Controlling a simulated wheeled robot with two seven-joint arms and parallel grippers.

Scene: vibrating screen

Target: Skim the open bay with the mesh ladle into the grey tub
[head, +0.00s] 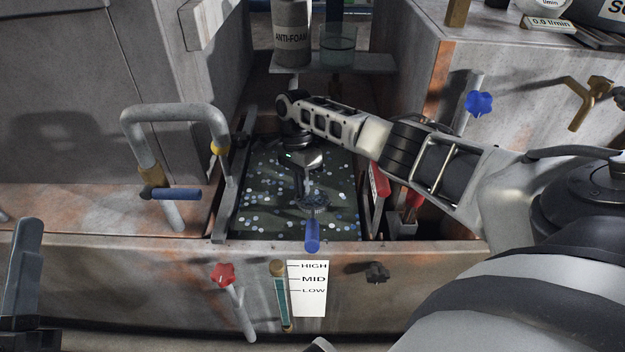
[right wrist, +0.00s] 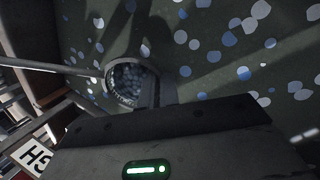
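The open bay (head: 262,178) holds dark liquid with many white and blue discs floating on it. My right gripper (head: 308,182) reaches in from the right and points down over the bay, its fingers close together at the mesh ladle (head: 313,203). In the right wrist view the fingers (right wrist: 154,88) are beside the ladle's round bowl (right wrist: 130,82), with pale discs in or behind the mesh. A blue grip (head: 312,235) shows just below the bowl. A small grey box, perhaps the grey tub (head: 402,227), is right of the bay. A dark part, perhaps my left gripper (head: 20,268), is at the left edge.
A bent pipe with a blue lever (head: 175,193) stands left of the bay. An anti-foam bottle (head: 292,35) and a clear beaker (head: 338,45) are on a shelf behind. Red handles (head: 378,180) are close on the right. A level gauge (head: 282,297) is on the front wall.

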